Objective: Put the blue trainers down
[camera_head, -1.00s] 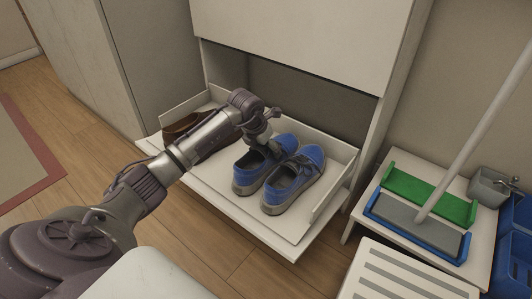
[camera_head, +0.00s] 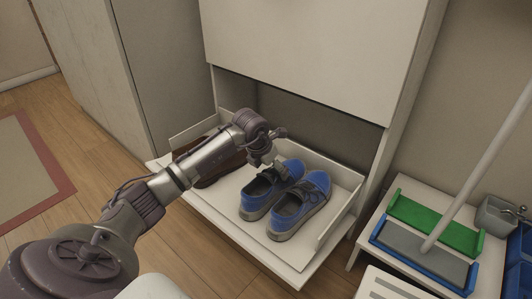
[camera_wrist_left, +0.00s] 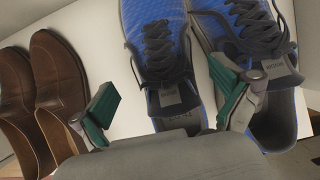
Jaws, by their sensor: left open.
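The blue trainers stand side by side on a white pull-out shelf (camera_head: 215,215), the left trainer (camera_head: 258,202) and the right trainer (camera_head: 300,212), both upright. My left gripper (camera_head: 279,166) is over the left trainer's far part, partly hidden by its own wrist in the head view. In the left wrist view its green-padded fingers (camera_wrist_left: 170,108) are spread apart. The left trainer (camera_wrist_left: 158,50) lies between them, and the right finger overlaps the right trainer (camera_wrist_left: 275,105). I cannot tell whether the fingers touch them. My right gripper is out of view.
Brown shoes (camera_head: 215,170) stand left of the trainers, partly behind my arm; they also show in the left wrist view (camera_wrist_left: 50,100). A white cabinet front (camera_head: 300,55) hangs above the shelf.

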